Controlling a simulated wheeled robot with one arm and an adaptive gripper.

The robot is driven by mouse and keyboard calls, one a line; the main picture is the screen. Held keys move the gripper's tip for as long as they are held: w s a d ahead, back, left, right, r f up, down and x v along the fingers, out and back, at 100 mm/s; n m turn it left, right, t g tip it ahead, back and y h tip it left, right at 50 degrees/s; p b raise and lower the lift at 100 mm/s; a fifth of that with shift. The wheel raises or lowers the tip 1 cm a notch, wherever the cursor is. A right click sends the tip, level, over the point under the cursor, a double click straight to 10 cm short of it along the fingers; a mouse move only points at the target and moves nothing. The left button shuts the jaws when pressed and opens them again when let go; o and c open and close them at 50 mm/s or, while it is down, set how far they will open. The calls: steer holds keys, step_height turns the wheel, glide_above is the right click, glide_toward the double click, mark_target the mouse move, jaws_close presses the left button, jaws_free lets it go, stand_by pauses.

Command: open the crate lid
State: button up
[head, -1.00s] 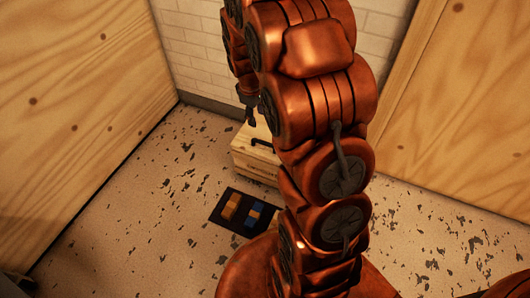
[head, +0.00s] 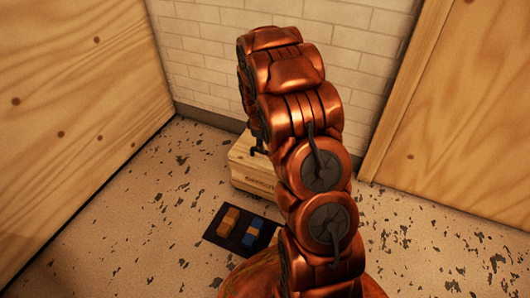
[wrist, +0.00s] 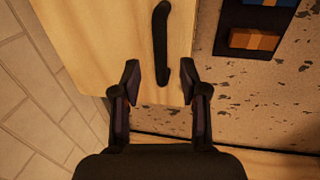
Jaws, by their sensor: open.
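The light wooden crate (head: 252,180) stands on the floor by the back wall, partly hidden behind my arm in the head view. Its lid (wrist: 100,35) looks shut and fills the upper left of the wrist view. A dark bar handle (wrist: 161,40) is on the lid. My gripper (wrist: 160,78) is open and empty, with its fingertips on either side of the handle's near end. I cannot tell whether they touch it. In the head view my gripper is mostly hidden by the arm, at the crate's top.
A dark mat (head: 209,233) with orange blocks (head: 228,220) and blue blocks (head: 252,232) lies in front of the crate. Wooden panels (head: 75,120) rise at left and right, and a white brick wall (head: 205,60) stands behind. Speckled floor (head: 130,235) is clear at left.

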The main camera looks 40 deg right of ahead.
steer(key=f, duration=0.1)
steer(key=f+b, duration=0.1)
steer(key=f, duration=0.2)
steer(key=shift+w+d+f, duration=0.1)
steer(key=shift+w+d, duration=0.05)
steer(key=shift+d, duration=0.15)
jaws_close()
stand_by(0.4)
